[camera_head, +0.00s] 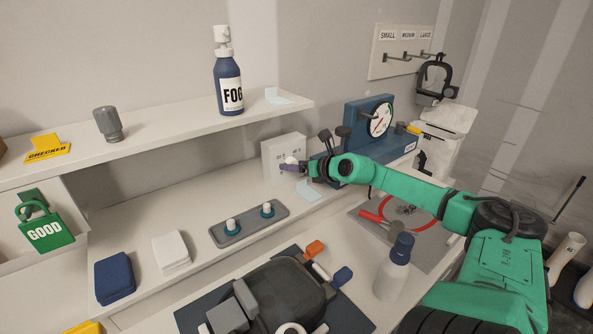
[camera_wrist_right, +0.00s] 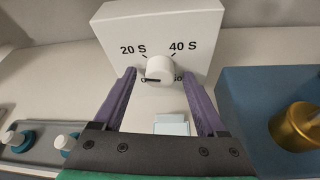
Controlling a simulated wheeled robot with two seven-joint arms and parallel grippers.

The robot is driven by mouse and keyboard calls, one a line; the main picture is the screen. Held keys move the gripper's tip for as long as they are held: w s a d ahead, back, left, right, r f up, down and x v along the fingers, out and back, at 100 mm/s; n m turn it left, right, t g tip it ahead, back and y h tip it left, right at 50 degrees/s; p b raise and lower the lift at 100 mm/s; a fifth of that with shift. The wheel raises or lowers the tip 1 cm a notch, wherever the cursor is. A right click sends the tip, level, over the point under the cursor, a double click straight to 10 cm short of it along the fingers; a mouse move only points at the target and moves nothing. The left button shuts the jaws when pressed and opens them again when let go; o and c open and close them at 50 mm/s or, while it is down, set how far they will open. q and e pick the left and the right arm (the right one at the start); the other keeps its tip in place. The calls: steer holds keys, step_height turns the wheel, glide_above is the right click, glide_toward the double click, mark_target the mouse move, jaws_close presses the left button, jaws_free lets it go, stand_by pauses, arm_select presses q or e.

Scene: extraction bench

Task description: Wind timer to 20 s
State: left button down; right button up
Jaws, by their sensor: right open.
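The timer is a white box (camera_head: 283,150) standing on the bench against the back wall. In the right wrist view its face (camera_wrist_right: 190,22) carries "20 S" at upper left and "40 S" at upper right. The lower marks are partly hidden. Its round white knob (camera_wrist_right: 160,68) has a dark line pointing left, below the "20 S" mark. My right gripper (camera_wrist_right: 159,76) is open, with one purple finger on each side of the knob and visible gaps to it. In the head view my right gripper (camera_head: 291,166) is in front of the timer. My left gripper is not in view.
A blue gauge unit (camera_head: 368,116) stands close to the right of the timer. A grey tray with two white-topped vials (camera_head: 250,224) lies to the left. A shelf (camera_head: 170,137) with a fog bottle (camera_head: 228,82) runs above left.

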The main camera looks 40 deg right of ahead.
jaws_close()
stand_by(1.2)
jaws_free()
steer(key=shift+s, duration=0.1)
steer(key=shift+s+r+p, duration=0.15)
steer(key=shift+p, duration=0.15)
steer(key=shift+r+p+v, duration=0.25)
steer(key=shift+p+v, duration=0.85)
steer(key=shift+p, duration=0.05)
steer(key=v, duration=1.1)
steer(key=shift+s+f, duration=0.15)
steer(key=shift+s, duration=0.3)
